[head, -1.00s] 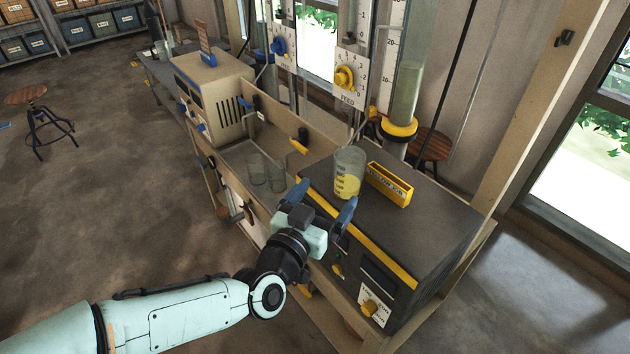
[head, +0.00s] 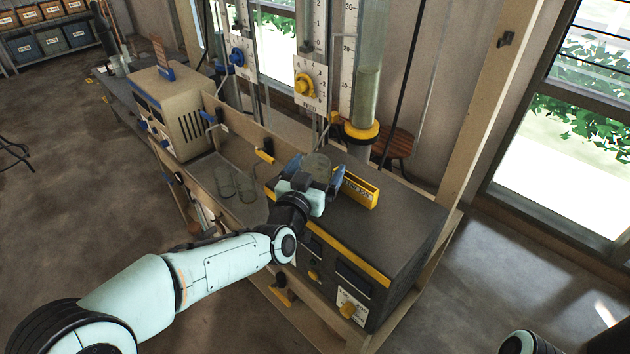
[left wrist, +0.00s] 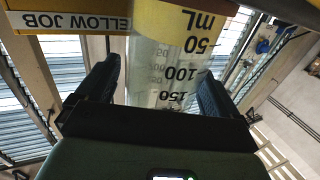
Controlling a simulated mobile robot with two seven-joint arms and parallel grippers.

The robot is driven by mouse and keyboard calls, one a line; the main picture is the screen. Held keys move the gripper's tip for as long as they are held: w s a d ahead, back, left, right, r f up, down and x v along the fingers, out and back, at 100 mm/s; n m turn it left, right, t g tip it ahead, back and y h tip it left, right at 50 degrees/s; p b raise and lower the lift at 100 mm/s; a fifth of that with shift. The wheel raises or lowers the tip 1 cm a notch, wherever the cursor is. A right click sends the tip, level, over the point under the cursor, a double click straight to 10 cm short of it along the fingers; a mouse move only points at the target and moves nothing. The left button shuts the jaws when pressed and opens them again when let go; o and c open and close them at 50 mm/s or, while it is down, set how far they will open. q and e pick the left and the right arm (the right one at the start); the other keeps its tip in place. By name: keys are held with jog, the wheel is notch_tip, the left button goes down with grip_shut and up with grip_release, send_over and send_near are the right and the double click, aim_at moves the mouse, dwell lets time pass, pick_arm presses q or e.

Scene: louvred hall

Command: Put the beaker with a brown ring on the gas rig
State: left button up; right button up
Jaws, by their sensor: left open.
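A clear beaker (head: 318,163) stands on the dark top of the yellow-edged cabinet (head: 402,232). It has black mL markings and a yellow lower part in the left wrist view (left wrist: 165,55). Two more clear glass vessels (head: 225,181) (head: 245,187) stand in the bench recess, too small to show a ring. I cannot tell which part is the gas rig. My right gripper is out of view.
Tall graduated tubes (head: 369,75) and a panel with a yellow knob (head: 306,86) rise behind the bench. A beige instrument (head: 175,112) stands further left. The cabinet top is bare toward the right.

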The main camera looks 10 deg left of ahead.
pick_arm(q)
jog(key=shift+w+d, duration=0.1)
jog(key=shift+w, duration=0.5)
jog(key=shift+r, duration=0.1)
jog(key=c, duration=1.2)
